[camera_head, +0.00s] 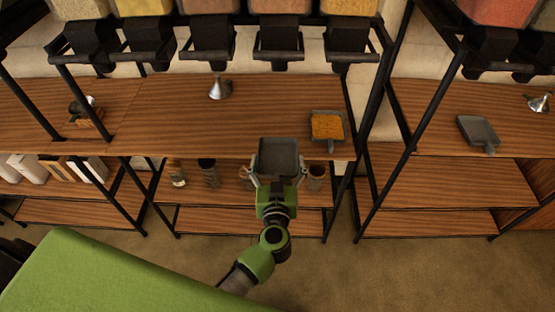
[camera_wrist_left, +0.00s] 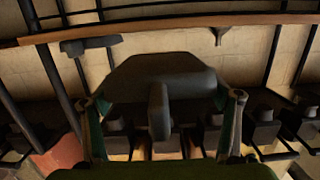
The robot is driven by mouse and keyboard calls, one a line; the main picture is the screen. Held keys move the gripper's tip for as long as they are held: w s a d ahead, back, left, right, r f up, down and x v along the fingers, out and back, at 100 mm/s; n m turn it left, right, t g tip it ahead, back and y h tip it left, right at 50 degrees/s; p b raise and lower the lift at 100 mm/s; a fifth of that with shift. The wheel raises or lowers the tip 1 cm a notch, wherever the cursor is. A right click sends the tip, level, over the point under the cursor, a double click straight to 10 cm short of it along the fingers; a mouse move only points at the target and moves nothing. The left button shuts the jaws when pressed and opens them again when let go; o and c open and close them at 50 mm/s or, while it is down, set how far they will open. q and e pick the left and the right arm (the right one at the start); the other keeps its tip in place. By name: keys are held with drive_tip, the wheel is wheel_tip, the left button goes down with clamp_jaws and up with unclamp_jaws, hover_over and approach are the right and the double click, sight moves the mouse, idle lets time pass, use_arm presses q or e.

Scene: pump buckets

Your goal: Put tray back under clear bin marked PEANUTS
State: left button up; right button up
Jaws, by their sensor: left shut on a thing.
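A dark grey tray (camera_head: 278,156) is held in front of the wooden shelf, near its front edge. It looks empty. My left gripper (camera_head: 277,184) is shut on it from the near side. In the left wrist view the tray (camera_wrist_left: 160,72) lies between the gripper's fingers (camera_wrist_left: 160,100), with its handle toward the camera. No label can be read, so I cannot tell which bin is marked PEANUTS. My right gripper is out of view.
On the shelf top (camera_head: 170,105) stand a metal funnel (camera_head: 220,89) and a tray of orange food (camera_head: 327,127). Another grey tray (camera_head: 478,132) lies on the right shelf. Black posts (camera_head: 373,110) separate the racks. Jars (camera_head: 209,172) stand on the lower shelf. The shelf middle is clear.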

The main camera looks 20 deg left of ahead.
sight(279, 141)
use_arm(q)
drive_tip(key=b+x, duration=0.1)
drive_tip(key=x, duration=0.1)
drive_tip(key=shift+w+a+f+b, duration=0.1)
drive_tip(key=shift+w+b, duration=0.25)
drive_tip(key=shift+b, duration=0.05)
drive_tip(key=b+x, duration=0.3)
drive_tip(key=x, duration=0.2)
drive_tip(key=b+x, duration=0.4)
drive_tip(key=x, duration=0.1)
drive_tip(key=shift+w, duration=0.1)
drive_tip(key=shift+p+x, duration=0.4)
drive_tip(key=shift+x, duration=1.2)
drive_tip(key=shift+f, duration=0.15)
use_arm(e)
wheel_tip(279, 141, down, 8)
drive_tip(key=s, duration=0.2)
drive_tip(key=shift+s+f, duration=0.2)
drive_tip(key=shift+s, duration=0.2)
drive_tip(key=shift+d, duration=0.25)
use_arm(q)
drive_tip(key=shift+f, duration=0.35)
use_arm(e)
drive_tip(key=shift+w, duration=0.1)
